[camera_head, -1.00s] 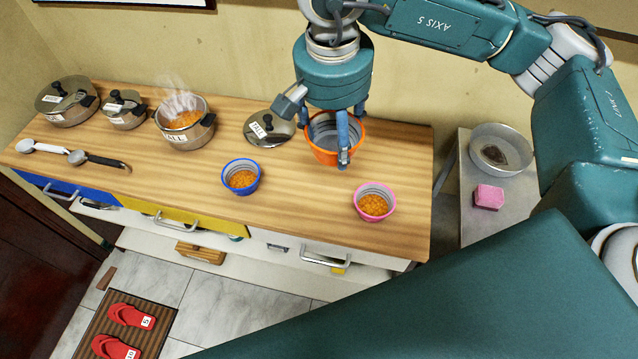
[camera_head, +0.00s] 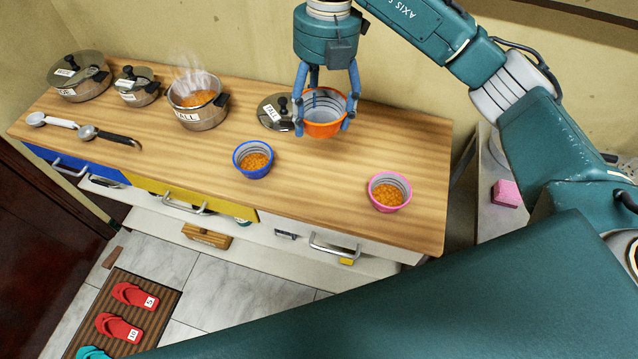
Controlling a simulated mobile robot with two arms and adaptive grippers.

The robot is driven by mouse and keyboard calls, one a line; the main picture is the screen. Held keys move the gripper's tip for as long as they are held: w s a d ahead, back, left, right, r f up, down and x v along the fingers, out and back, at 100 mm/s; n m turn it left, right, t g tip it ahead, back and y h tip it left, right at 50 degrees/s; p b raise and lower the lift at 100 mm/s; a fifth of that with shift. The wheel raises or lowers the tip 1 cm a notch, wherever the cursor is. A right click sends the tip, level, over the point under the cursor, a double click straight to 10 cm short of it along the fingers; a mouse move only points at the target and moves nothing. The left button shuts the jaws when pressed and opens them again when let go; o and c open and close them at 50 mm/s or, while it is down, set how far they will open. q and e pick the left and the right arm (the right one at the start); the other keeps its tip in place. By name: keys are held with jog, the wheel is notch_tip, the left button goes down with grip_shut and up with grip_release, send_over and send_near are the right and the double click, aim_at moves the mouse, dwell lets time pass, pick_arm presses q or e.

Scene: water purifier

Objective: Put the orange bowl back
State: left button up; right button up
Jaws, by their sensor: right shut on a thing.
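The orange bowl (camera_head: 323,130) is at the back of the wooden counter, right of the pot lid. It is grey inside and looks empty. My right gripper (camera_head: 326,118) comes down from above with its blue fingers spread around the bowl's rim, holding it. Whether the bowl's base touches the counter or hangs just above it is hard to tell. A blue bowl (camera_head: 253,160) and a pink bowl (camera_head: 389,192), both with orange food, stand nearer the front edge. My left gripper is not in view.
A steaming pot (camera_head: 203,116) stands left of the loose lid (camera_head: 273,114). Two lidded pots and two ladles (camera_head: 103,136) are further left. A pink sponge (camera_head: 506,193) lies on the side table at right. The counter's middle and right back are clear.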

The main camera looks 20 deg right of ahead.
jog(key=m, duration=0.2)
jog(key=f+m, duration=0.1)
jog(key=m, duration=0.1)
jog(key=shift+w+a+t, duration=0.15)
jog(key=shift+w+t, duration=0.05)
jog(key=shift+t, duration=0.1)
jog(key=shift+f+m, duration=0.3)
jog(key=shift+f, duration=0.05)
jog(key=p, duration=0.2)
send_over(316, 185)
jog(key=f, duration=1.5)
jog(key=shift+d, duration=0.25)
notch_tip(316, 185, down, 4)
jog(key=shift+r, duration=0.1)
jog(key=shift+f, duration=0.3)
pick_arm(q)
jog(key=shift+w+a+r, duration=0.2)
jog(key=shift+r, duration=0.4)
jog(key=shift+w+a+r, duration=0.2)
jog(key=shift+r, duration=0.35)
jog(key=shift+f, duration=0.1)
pick_arm(e)
jog(key=shift+f, duration=0.1)
